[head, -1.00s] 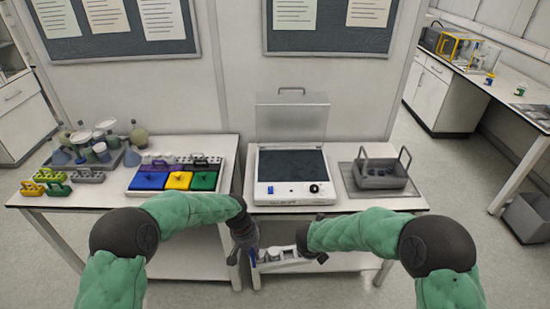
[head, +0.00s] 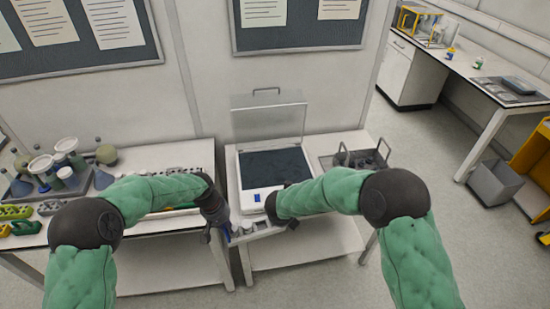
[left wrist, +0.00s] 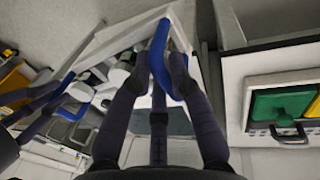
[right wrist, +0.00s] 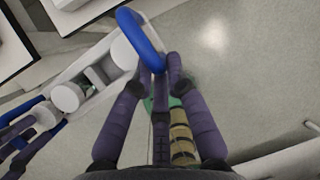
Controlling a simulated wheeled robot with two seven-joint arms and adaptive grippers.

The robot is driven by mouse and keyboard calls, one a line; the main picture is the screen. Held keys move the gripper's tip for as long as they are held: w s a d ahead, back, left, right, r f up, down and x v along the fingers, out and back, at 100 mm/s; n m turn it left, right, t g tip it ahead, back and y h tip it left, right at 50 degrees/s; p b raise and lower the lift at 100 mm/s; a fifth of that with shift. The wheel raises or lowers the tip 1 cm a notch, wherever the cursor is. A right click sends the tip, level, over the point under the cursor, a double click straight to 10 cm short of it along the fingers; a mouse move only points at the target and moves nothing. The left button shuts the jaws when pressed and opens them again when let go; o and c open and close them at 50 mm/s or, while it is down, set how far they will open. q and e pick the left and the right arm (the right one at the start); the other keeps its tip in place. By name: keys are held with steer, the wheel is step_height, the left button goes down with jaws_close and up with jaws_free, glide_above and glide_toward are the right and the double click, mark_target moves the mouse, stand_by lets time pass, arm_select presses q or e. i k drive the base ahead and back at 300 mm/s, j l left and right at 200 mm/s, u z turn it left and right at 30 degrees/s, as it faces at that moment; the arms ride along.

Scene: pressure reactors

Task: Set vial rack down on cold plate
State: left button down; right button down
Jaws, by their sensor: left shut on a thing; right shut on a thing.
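The vial rack (head: 258,233) is pale, with white-capped vials and a blue handle at each end. It hangs in front of the bench, below and in front of the cold plate (head: 275,164), a white unit with a dark flat top and a raised clear lid. My left gripper (head: 226,226) is shut on one blue handle, seen in the left wrist view (left wrist: 160,62). My right gripper (head: 290,222) is shut on the other handle, seen in the right wrist view (right wrist: 140,38). My right forearm hides part of the unit's front.
A grey tray with a handled carrier (head: 362,158) stands right of the cold plate. Flasks (head: 65,170) and coloured blocks are on the left bench, partly behind my left arm. The dark plate top looks bare. A grey bin (head: 495,182) stands on the floor at right.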

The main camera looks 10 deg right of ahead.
mark_target(274, 166)
steer(key=i+l, duration=0.2)
steer(key=i, duration=0.2)
steer(key=i+l, duration=0.25)
steer(key=i, duration=0.15)
steer(key=i+l, duration=0.2)
steer(key=i, duration=0.2)
